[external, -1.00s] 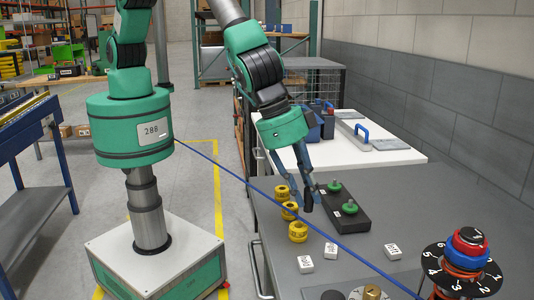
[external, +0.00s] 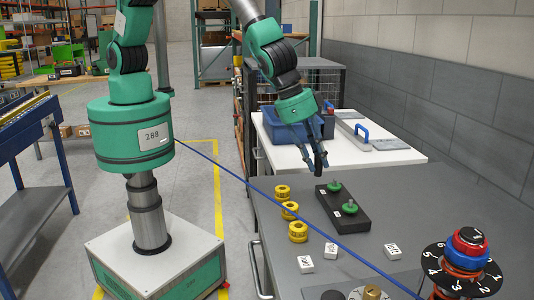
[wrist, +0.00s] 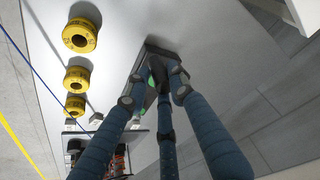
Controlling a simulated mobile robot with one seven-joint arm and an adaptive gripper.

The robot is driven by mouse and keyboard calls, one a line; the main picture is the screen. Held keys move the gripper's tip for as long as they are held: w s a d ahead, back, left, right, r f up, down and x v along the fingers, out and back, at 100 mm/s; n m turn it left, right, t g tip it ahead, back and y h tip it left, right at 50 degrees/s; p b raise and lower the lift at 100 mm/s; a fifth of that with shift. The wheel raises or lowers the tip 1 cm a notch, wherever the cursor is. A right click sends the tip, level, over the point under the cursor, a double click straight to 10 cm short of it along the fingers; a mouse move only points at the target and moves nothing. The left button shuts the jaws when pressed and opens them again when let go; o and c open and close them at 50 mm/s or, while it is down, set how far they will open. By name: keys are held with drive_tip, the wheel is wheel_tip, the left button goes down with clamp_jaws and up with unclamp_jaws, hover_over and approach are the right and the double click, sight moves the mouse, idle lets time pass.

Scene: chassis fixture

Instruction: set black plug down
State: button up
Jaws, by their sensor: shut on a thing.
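My gripper (external: 318,165) is shut on the black plug (external: 320,171), a small dark upright piece held above the far end of the black block (external: 336,222). The block lies on the grey table and carries two green knobbed pieces (external: 350,208). In the wrist view the blue fingers close around the dark plug (wrist: 157,68), and the black block (wrist: 140,75) is partly hidden behind them. The plug appears clear of the block, with its lower end in the air.
Several yellow rings (external: 290,210) stand in a row left of the block. White labelled tiles (external: 306,264) lie nearer the camera. A numbered dial stack (external: 468,262) stands at right. A blue cable crosses the view. The grey table right of the block is clear.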

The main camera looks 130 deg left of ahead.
drive_tip(key=s+a+f+n+b, duration=0.2)
drive_tip(key=s+a+b, duration=0.2)
drive_tip(key=s+a, duration=2)
drive_tip(key=shift+s+f+n+g+y, duration=0.2)
drive_tip(key=shift+s+n+g+y, duration=0.1)
drive_tip(key=shift+y, duration=0.1)
drive_tip(key=shift+w, duration=0.15)
drive_tip(key=shift+w+a+f+p, duration=0.3)
drive_tip(key=shift+w+a, duration=0.75)
drive_tip(key=shift+w, duration=1.35)
drive_tip(key=shift+w+a+f+p, duration=0.3)
drive_tip(key=shift+w+a, duration=0.7)
drive_tip(key=shift+w, duration=1.45)
drive_tip(key=shift+w+a+f+p, duration=0.15)
drive_tip(key=shift+w+a+p, duration=0.2)
drive_tip(key=shift+w+a, duration=1.4)
drive_tip(key=shift+w+d, duration=0.65)
drive_tip(key=shift+d, duration=0.05)
drive_tip(key=shift+f+b, duration=0.35)
drive_tip(key=shift+f, duration=1.4)
drive_tip(key=shift+f, duration=0.15)
